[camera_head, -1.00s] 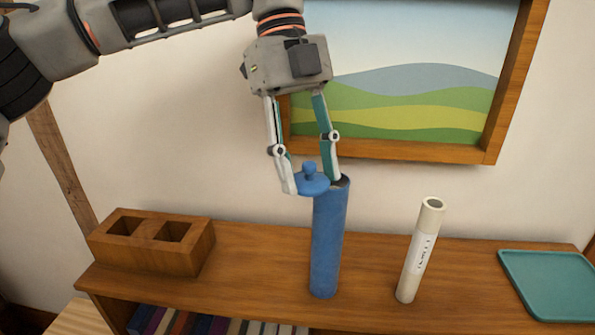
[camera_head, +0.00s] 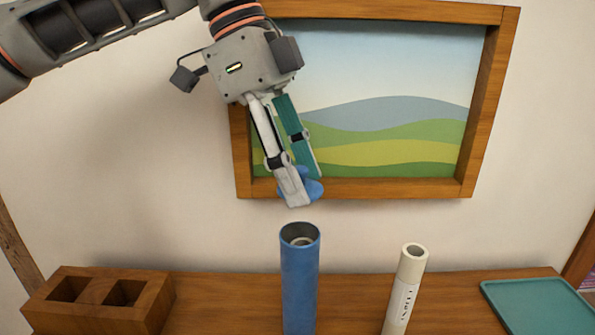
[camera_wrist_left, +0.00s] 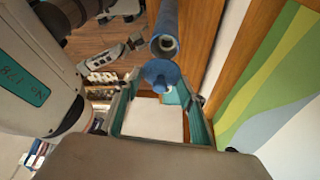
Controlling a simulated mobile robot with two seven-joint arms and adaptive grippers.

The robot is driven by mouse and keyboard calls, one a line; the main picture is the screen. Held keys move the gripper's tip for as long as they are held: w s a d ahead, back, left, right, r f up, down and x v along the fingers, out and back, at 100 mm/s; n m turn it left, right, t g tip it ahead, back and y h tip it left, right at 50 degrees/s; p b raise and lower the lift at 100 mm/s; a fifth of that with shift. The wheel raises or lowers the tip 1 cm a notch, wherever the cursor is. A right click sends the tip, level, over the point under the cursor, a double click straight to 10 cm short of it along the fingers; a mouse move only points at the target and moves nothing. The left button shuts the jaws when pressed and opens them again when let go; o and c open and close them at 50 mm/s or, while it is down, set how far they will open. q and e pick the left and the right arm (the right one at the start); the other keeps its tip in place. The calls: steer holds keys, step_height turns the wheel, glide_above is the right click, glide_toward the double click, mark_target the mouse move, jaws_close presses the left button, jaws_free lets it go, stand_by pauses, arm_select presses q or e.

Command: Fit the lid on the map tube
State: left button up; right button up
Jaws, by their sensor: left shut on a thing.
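The blue map tube (camera_head: 299,290) stands upright on the shelf top with its mouth open; a pale ring shows inside. It also shows in the left wrist view (camera_wrist_left: 166,18), beyond the lid. The blue lid (camera_head: 314,189) is partly hidden behind a fingertip of my left gripper (camera_head: 305,187). That gripper is shut on the lid and holds it above the tube mouth, apart from it, tilted in the head view. In the left wrist view the lid (camera_wrist_left: 160,74) and its small knob show between the fingertips.
A cream labelled roll (camera_head: 404,290) stands upright right of the tube. A wooden two-hole block (camera_head: 150,312) is at the left and a teal tray (camera_head: 535,305) at the right, on the shelf top (camera_head: 228,300). A framed landscape picture (camera_head: 350,188) hangs behind the gripper.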

arm_select(q)
steer(key=shift+f+b, duration=0.5)
steer(key=shift+b, duration=0.15)
steer(key=shift+f+b, duration=0.65)
steer(key=shift+f, duration=0.1)
step_height(320, 180, down, 2)
steer(key=shift+f+b, duration=0.15)
steer(key=shift+b, duration=0.75)
steer(key=shift+f+b, duration=0.4)
steer(key=shift+f, duration=0.1)
steer(key=shift+f, duration=0.55)
stand_by(0.4)
